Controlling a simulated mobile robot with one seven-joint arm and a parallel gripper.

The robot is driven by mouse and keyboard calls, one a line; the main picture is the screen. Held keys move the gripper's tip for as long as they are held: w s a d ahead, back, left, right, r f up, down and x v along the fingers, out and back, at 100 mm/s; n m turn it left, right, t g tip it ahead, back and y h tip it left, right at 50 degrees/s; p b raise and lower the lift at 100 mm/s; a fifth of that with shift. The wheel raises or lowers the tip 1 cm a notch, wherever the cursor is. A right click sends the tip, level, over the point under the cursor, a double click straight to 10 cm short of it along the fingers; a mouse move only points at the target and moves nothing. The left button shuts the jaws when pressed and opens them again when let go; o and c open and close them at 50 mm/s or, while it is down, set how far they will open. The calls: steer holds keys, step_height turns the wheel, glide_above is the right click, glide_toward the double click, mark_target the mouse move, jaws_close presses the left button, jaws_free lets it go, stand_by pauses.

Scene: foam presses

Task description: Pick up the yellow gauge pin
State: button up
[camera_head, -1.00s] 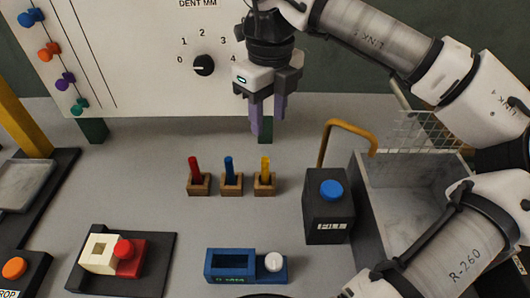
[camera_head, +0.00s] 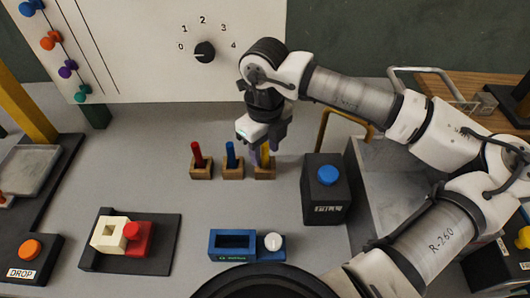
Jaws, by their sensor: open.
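The yellow gauge pin (camera_head: 265,157) stands upright in the rightmost of 3 small wooden blocks (camera_head: 264,173). Its upper part is hidden behind my gripper. My gripper (camera_head: 266,148) is open and points down at the yellow pin, with its fingers at the height of the pin's upper part. I cannot tell whether the fingers touch the pin or stand around it. A blue pin (camera_head: 231,155) and a red pin (camera_head: 197,154) stand upright in their own blocks just to the left.
A black box with a blue button (camera_head: 327,174) stands close on the right, with a yellow bent handle (camera_head: 322,133) behind it. A blue fixture with a white knob (camera_head: 273,241) lies in front. A dial board (camera_head: 150,60) stands behind. Table left of the pins is clear.

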steer(key=shift+f, duration=0.4)
steer(key=shift+c, duration=0.4)
jaws_close()
steer(key=shift+r, duration=0.15)
